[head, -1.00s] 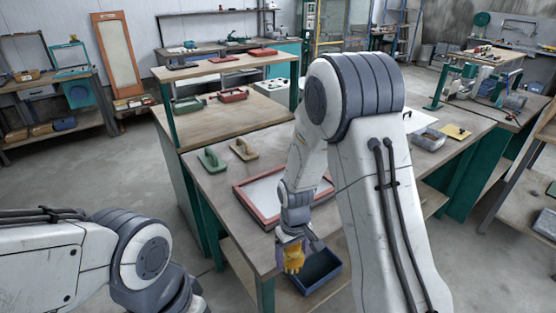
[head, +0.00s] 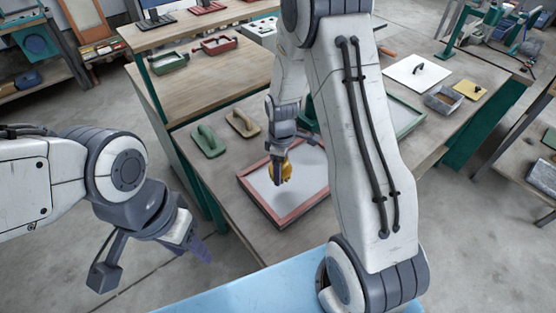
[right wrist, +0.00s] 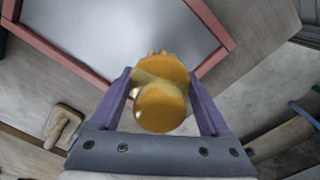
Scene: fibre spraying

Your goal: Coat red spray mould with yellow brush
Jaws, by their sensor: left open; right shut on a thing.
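The red mould (head: 258,203), a red frame around a pale panel, lies on the workbench; its red rim also shows in the right wrist view (right wrist: 62,58). My right gripper (head: 279,165) is shut on the yellow brush (head: 283,173) over the mould's panel. In the right wrist view the brush (right wrist: 160,100) sits between the purple fingers, its far end towards the panel. I cannot tell whether it touches the panel. My left gripper (head: 150,262) is open and empty at the left, away from the bench.
A green float (head: 208,143) and a beige float (head: 243,124) lie left of the mould. A green frame (head: 408,118) is partly hidden behind my right arm. A white board (head: 418,72), a grey tray (head: 444,99) and a yellow pad (head: 469,90) lie at the back right.

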